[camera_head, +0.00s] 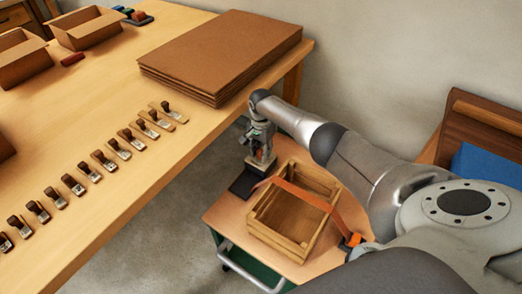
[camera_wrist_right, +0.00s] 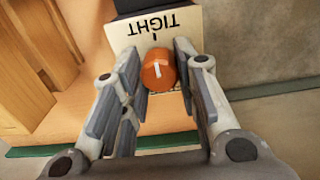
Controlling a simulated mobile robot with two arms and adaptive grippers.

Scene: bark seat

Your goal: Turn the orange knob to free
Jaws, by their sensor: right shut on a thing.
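My gripper is shut on the knob; the exact finger contact is hard to see. Behind it is a pale plate (camera_wrist_right: 120,32) with the word TIGHT, upside down in this view, and a short black tick. Other markings on the plate are hidden. My left gripper is not in view.
A wooden crate (camera_head: 270,237) with an orange strap (camera_head: 300,192) stands on the cart (camera_head: 222,212) close beside the gripper. A long table (camera_head: 110,95) at left holds several small clamps, stacked brown boards (camera_head: 220,50) and open boxes (camera_head: 88,27).

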